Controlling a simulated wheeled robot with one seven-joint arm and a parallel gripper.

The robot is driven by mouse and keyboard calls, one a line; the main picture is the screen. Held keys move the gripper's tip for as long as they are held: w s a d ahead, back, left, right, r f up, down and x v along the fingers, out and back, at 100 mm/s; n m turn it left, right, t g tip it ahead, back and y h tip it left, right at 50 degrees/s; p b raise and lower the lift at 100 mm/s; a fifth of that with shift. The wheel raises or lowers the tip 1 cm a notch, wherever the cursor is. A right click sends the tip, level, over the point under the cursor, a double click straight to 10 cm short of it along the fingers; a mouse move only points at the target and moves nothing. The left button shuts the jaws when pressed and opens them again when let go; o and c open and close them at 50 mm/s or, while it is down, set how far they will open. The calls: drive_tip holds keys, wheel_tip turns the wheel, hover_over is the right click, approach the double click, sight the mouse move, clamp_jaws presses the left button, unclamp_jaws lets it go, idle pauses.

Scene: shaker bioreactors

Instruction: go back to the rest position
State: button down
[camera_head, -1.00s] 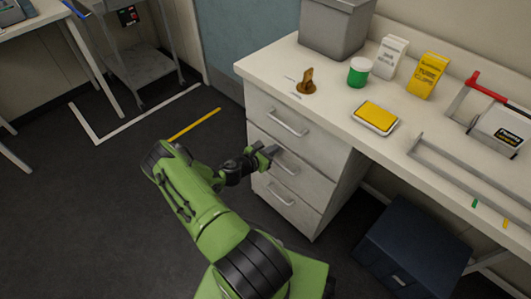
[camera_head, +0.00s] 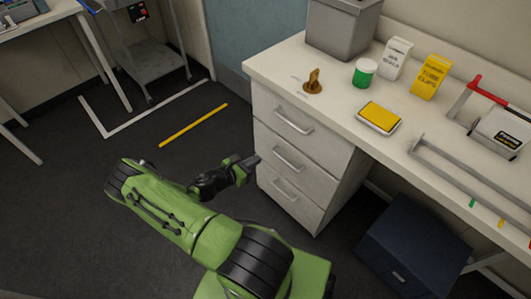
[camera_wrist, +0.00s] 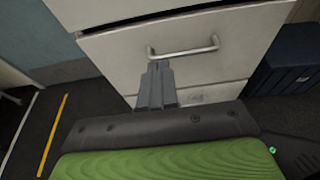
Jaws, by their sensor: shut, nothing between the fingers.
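My gripper (camera_head: 252,162) is at the end of my green arm, in front of the white drawer cabinet (camera_head: 268,120), at about the height of the middle drawer. In the wrist view my gripper (camera_wrist: 158,66) shows with its grey fingers together and nothing between them. A metal drawer handle (camera_wrist: 183,50) appears just beyond the fingertips in that view; I cannot tell the exact gap. All the drawers look closed.
The bench top (camera_head: 330,105) holds a brown stand (camera_head: 313,82), a green-and-white jar (camera_head: 364,72), a yellow pad (camera_head: 380,117), two cartons and a grey bin (camera_head: 343,28). A dark blue box (camera_head: 412,245) sits under the bench.

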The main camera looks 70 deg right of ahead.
drive_tip(key=shift+w+a+r, duration=0.1)
drive_tip(key=shift+w+a, duration=0.1)
drive_tip(key=shift+a, duration=0.3)
drive_tip(key=w+a+r+m+t+y+p, duration=0.2)
drive_tip(key=w+a+r+m+y, duration=0.15)
drive_tip(key=a+r, duration=0.45)
drive_tip(key=w+a+r+m+t+y+p, duration=0.25)
drive_tip(key=a+r+m, duration=0.2)
drive_tip(key=r, duration=0.55)
drive_tip(key=w+a+r+m+t+y+p, duration=0.1)
drive_tip(key=w+a+r+m+y+p, duration=0.2)
drive_tip(key=a+r, duration=0.5)
drive_tip(key=s+a+r+t+y+p, duration=0.1)
drive_tip(key=s+a+r+t, duration=0.1)
drive_tip(key=a+r, duration=0.3)
drive_tip(key=s+a+r+m+t+y+p, duration=0.1)
drive_tip(key=s+a+r+t+y, duration=0.1)
drive_tip(key=s+a+r, duration=0.3)
drive_tip(key=s+a+r+m+t+y+p, duration=0.1)
drive_tip(key=s+a+r+t, duration=0.1)
drive_tip(key=r, duration=0.7)
drive_tip(key=s+a, duration=0.1)
drive_tip(key=a, duration=0.1)
drive_tip(key=shift+s+a+r+p, duration=0.3)
drive_tip(key=shift+a+r+p, duration=0.05)
drive_tip(key=shift+a+p, duration=0.05)
